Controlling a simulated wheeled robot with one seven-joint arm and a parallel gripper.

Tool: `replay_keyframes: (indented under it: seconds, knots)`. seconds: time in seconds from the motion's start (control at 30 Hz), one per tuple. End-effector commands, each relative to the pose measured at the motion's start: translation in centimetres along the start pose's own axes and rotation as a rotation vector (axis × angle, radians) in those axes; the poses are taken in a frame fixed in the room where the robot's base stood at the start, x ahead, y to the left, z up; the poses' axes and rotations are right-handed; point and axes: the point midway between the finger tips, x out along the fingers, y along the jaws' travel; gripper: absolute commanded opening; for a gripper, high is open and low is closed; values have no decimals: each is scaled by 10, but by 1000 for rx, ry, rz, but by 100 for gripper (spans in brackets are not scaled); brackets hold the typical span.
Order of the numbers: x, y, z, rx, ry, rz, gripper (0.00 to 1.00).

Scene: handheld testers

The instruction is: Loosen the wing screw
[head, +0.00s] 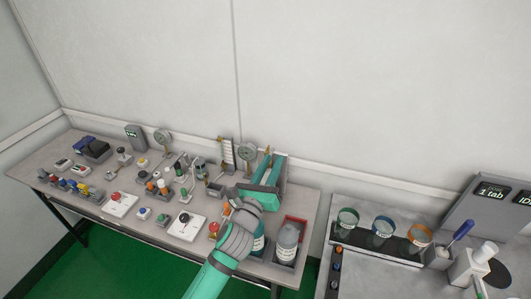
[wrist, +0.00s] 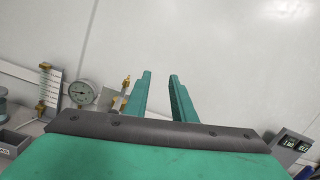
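My gripper (head: 268,163) is raised above the back right part of the long table, its two teal fingers pointing up and away. In the wrist view the fingers (wrist: 159,82) stand apart with only bare wall between them, so it is open and empty. I cannot single out the wing screw for certain. A brass-coloured fitting (wrist: 126,82) shows just left of the left finger, partly hidden by it. A white scale plate (wrist: 49,86) with brass-coloured parts stands farther left; it also shows in the head view (head: 227,150).
A round gauge (wrist: 82,93) stands between the scale plate and my fingers. The long table (head: 70,148) is crowded with small knobs, switches and testers. Three jars, including a green-rimmed one (head: 346,221), stand on the right bench.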

Motion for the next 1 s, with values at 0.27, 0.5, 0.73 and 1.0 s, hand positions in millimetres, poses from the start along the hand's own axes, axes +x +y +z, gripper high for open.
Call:
replay_keyframes:
  seconds: [0.27,0.5,0.73,1.0]
  knots:
    - [-19,54,-24,258,119,59,23]
    - [-7,60,-28,278,129,63,23]
    - [24,61,-32,275,128,62,23]
    - [60,64,-36,273,127,62,23]
